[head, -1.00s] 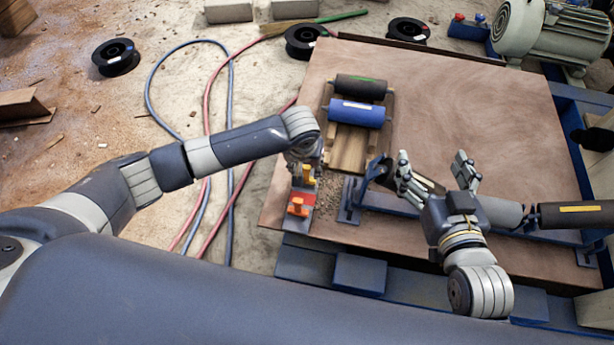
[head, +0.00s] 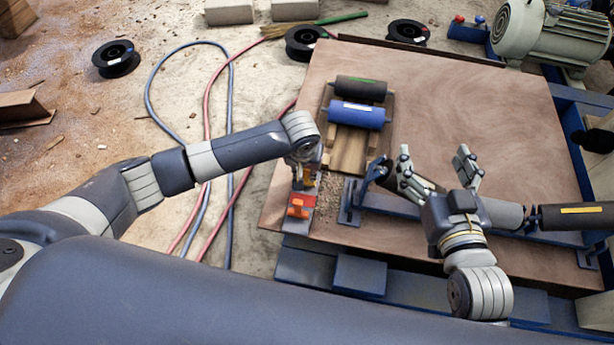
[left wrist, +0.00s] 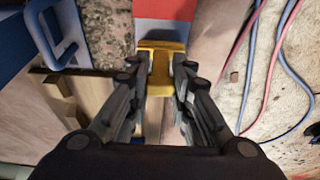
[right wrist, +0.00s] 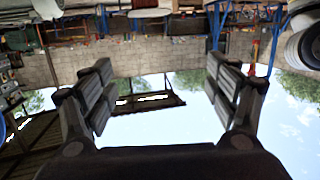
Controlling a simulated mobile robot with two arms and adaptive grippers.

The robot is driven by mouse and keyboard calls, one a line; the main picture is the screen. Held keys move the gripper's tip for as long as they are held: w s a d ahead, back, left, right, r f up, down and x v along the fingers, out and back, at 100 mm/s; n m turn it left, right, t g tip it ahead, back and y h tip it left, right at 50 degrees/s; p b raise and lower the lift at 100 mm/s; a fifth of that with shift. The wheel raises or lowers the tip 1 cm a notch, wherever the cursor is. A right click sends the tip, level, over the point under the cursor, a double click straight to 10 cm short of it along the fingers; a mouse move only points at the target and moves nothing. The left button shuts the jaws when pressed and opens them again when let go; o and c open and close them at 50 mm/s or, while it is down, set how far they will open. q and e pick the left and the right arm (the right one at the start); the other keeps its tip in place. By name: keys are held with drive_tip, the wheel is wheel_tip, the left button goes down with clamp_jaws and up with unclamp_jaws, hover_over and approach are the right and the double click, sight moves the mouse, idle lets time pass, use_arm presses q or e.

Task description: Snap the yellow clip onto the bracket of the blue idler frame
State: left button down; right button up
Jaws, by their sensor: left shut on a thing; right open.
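The yellow clip (left wrist: 162,64) is between the fingers of my left gripper (left wrist: 163,82), which is shut on it. In the head view my left gripper (head: 306,172) is at the left edge of the board, over a narrow grey and red tray (head: 300,222), and mostly hides the clip. The blue idler frame (head: 400,206) lies to the right, apart from the clip. My right gripper (head: 436,170) is open and empty above the frame.
A wooden rack (head: 350,150) with a blue roller (head: 357,114) and a black roller (head: 361,89) stands behind. Grey and black rollers (head: 575,215) lie along the frame. The board's upper right is clear.

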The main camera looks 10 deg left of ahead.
use_arm(q)
drive_tip(key=shift+r+p, duration=0.3)
drive_tip(key=shift+p, duration=0.1)
drive_tip(key=shift+r+p, duration=0.25)
drive_tip(key=shift+p, duration=0.05)
drive_tip(key=shift+r+p, duration=0.25)
drive_tip(key=shift+p, duration=0.1)
drive_tip(key=shift+r+p, duration=0.25)
drive_tip(key=shift+p, duration=0.05)
use_arm(e)
drive_tip(key=shift+s+d+f+g+h, duration=1)
drive_tip(key=shift+s+d+f+g, duration=0.75)
drive_tip(key=shift+s+f+g, duration=2.75)
use_arm(q)
drive_tip(key=shift+r, duration=0.2)
drive_tip(key=shift+r+p, duration=0.65)
drive_tip(key=shift+p, duration=0.5)
drive_tip(key=shift+r+p, duration=0.6)
drive_tip(key=shift+p, duration=0.1)
use_arm(e)
drive_tip(key=s+d+f+g+h, duration=0.1)
drive_tip(key=s+d+f+g, duration=0.2)
drive_tip(key=s, duration=0.5)
drive_tip(key=shift+s+f+m, duration=0.15)
drive_tip(key=shift+f+m, duration=0.05)
drive_tip(key=shift+m, duration=0.1)
